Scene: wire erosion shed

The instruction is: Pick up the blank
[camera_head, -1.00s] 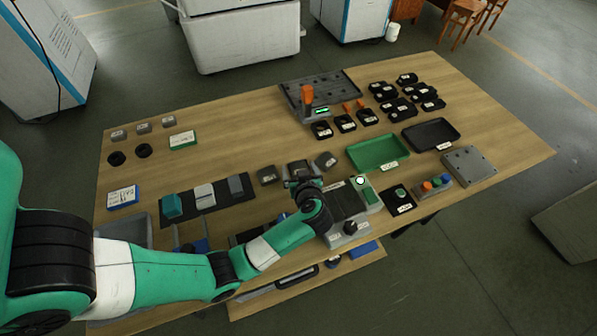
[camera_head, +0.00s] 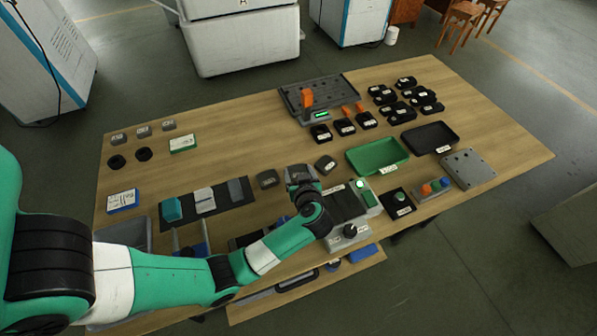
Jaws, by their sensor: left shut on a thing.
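My left gripper (camera_head: 301,188) is over the middle of the wooden table, in front of the green tray's left side. It is shut on a dark grey blank (camera_head: 298,172), which shows just beyond the fingers and is partly hidden by them. I cannot tell whether the blank is clear of the table. Two similar grey blocks rest on the table, one to the left (camera_head: 267,179) and one to the right (camera_head: 325,164). My right gripper is not in view.
A green tray (camera_head: 359,153) and a black tray (camera_head: 432,153) lie to the right. A grey device with a lit green button (camera_head: 370,198) stands close to the gripper's right. A dark mat (camera_head: 245,199) with several blocks lies left.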

